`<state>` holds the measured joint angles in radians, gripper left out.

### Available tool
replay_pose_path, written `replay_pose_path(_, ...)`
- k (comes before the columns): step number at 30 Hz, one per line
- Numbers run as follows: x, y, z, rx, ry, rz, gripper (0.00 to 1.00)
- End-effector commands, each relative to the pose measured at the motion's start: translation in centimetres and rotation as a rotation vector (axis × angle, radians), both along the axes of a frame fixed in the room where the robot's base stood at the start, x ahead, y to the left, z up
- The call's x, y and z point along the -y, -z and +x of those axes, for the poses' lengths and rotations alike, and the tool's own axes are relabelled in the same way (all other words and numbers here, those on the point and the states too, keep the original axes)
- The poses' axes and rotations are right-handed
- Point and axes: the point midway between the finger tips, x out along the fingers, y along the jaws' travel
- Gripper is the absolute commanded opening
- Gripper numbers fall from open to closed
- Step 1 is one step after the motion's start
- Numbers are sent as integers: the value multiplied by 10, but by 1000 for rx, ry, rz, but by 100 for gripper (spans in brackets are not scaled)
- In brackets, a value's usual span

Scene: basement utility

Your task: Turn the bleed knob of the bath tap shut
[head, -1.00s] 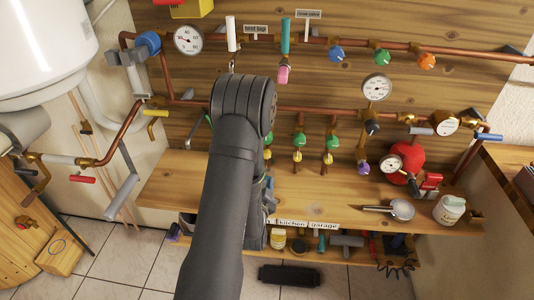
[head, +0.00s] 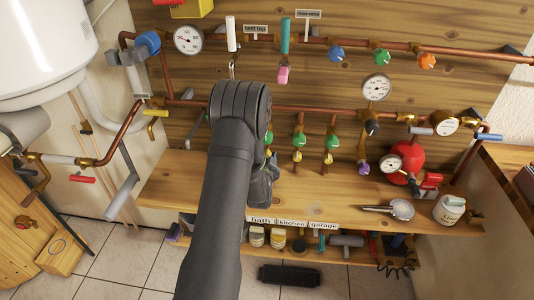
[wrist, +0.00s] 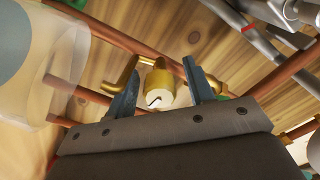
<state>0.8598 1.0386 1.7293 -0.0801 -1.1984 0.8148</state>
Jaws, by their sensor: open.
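In the wrist view a pale yellow knob with a dark slot (wrist: 160,91) sits on a brass fitting, seemingly the bleed knob of the bath tap. My gripper (wrist: 162,64) is open, with one finger to each side of the knob. I cannot tell whether either finger touches it. In the head view my arm hides my fingers and most of the bath tap; part of its green handle (head: 269,137) shows just right of my arm. The "bath" label (head: 260,219) is on the bench's front edge below.
The kitchen tap (head: 299,141) and garage tap (head: 332,142) hang close to the right. Copper pipe (head: 310,112) runs above. A translucent cylinder (wrist: 40,65) fills the left of the wrist view. A metal ladle (head: 400,209) and a white jar (head: 449,208) are at the bench's right.

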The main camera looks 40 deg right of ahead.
Motion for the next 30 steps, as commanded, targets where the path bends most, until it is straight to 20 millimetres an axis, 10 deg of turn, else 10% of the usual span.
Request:
replay_pose_path(3,0,0,0,0,0,0,46)
replay_pose_path(10,0,0,0,0,0,0,4)
replay_pose_path(30,0,0,0,-192,0,-192,4)
